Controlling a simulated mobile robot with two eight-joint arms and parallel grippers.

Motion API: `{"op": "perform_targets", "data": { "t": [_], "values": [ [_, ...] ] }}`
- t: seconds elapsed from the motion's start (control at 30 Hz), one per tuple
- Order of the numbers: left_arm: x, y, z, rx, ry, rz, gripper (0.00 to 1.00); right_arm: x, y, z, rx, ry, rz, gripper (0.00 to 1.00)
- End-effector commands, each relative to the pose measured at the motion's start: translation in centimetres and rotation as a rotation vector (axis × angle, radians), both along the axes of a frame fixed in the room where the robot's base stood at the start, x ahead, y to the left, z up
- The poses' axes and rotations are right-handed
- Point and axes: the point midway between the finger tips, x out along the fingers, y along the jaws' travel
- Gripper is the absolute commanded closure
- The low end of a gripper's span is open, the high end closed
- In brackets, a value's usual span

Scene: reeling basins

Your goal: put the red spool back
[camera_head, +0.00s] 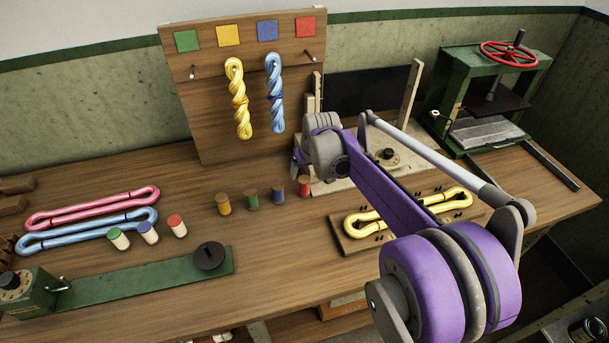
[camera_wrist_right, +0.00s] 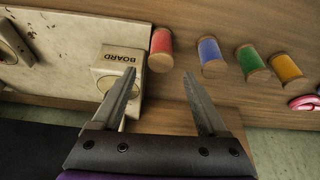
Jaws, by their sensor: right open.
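A red spool (camera_head: 304,187) stands on the bench at the right end of a row with a blue spool (camera_head: 277,190), a green spool (camera_head: 251,199) and a yellow spool (camera_head: 224,204). My right gripper (camera_head: 300,164) is above and behind the row, mostly hidden by my arm. In the wrist view the right gripper (camera_wrist_right: 159,72) is open and empty, and the red spool (camera_wrist_right: 161,49) lies just beyond its fingertips, apart from them. A pale bobbin with a red top (camera_head: 176,225) stands further left. My left gripper is out of view.
A cream board unit (camera_wrist_right: 114,60) labelled BOARD is close beside the red spool. A wooden tray (camera_head: 350,240) with a yellow skein is at right. A green winder (camera_head: 150,279) and pink and blue skeins are at left. Bench between is clear.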

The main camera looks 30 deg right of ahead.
Motion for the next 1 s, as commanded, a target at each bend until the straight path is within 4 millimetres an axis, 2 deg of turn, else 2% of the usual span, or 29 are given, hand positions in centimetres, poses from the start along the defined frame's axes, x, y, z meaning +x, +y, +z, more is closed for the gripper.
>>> {"op": "perform_targets", "data": {
  "t": [0.1, 0.3, 0.5, 0.67, 0.73, 0.87, 1.0],
  "values": [
    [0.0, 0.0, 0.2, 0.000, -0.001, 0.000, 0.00, -1.2, 0.2, 2.7, 0.000, 0.000, -0.001, 0.24],
    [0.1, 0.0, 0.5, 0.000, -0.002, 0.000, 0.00, -2.5, 0.4, 6.1, 0.000, 0.000, 0.001, 0.24],
    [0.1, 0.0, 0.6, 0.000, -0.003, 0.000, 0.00, -3.1, 0.5, 7.6, 0.000, 0.000, 0.001, 0.24],
    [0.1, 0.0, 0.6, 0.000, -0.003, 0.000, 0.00, -3.5, 0.8, 7.7, 0.000, 0.000, 0.003, 0.24],
    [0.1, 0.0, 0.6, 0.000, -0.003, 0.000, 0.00, -4.4, 1.7, 7.6, 0.000, -0.002, 0.010, 0.24],
    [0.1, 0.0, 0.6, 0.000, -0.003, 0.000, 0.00, -8.4, 5.1, 6.6, -0.004, -0.011, 0.039, 0.24],
    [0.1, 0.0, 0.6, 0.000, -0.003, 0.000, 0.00, -15.0, 9.4, 4.1, -0.006, -0.028, 0.081, 0.24]
  ]
}}
